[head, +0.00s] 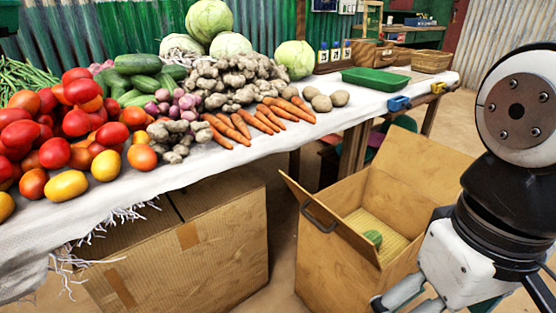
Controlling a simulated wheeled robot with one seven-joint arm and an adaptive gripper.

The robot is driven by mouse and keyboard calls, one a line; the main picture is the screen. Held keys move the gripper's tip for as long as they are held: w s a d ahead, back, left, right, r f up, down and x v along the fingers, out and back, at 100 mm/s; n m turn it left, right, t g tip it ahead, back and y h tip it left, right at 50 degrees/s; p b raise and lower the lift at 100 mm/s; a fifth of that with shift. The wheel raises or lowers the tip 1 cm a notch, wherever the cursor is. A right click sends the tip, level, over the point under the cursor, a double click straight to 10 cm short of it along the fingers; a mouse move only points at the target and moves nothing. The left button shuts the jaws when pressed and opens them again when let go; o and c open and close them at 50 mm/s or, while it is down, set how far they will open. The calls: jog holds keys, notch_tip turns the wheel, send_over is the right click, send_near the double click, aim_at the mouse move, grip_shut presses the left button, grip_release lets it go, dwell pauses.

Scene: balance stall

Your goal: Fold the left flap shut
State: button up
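An open brown box (331,266) stands on the floor in front of the table, right of centre. Its left flap (335,222), with a dark handle on it, is open and tilts up and outward. Another flap (430,160) stands up at the back right. A green striped item (373,238) lies inside on a yellowish woven lining. My gripper (402,297) is at the lower right, in front of the box's right side and apart from the left flap. Its fingers are partly cut off by the bottom edge, so its opening is unclear.
A table with a white cloth (225,163) runs along the left and back, loaded with tomatoes (55,152), carrots (268,117) and other vegetables. A closed cardboard box (225,245) stands under it, left of the open box. A narrow floor gap (283,285) lies between the boxes.

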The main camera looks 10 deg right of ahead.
jog(key=w+n+g+h+p, duration=0.2)
jog(key=w+n+g, duration=0.15)
jog(key=w, duration=0.35)
jog(key=n+t+h+p, duration=0.7)
jog(key=n+t+h, duration=0.6)
jog(key=n, duration=0.6)
send_near(313, 218)
jog(key=shift+g+h, duration=0.4)
jog(key=shift+g, duration=0.15)
jog(key=b+x, duration=0.1)
jog(key=x, duration=0.2)
jog(key=b+x, duration=0.1)
jog(key=x, duration=0.2)
jog(key=b+x, duration=0.2)
jog(key=x, duration=0.2)
jog(key=shift+w+a+f, duration=0.15)
jog(key=shift+w+f, duration=0.2)
jog(key=shift+f, duration=0.05)
jog(key=shift+c, duration=0.3)
jog(key=c, duration=1.3)
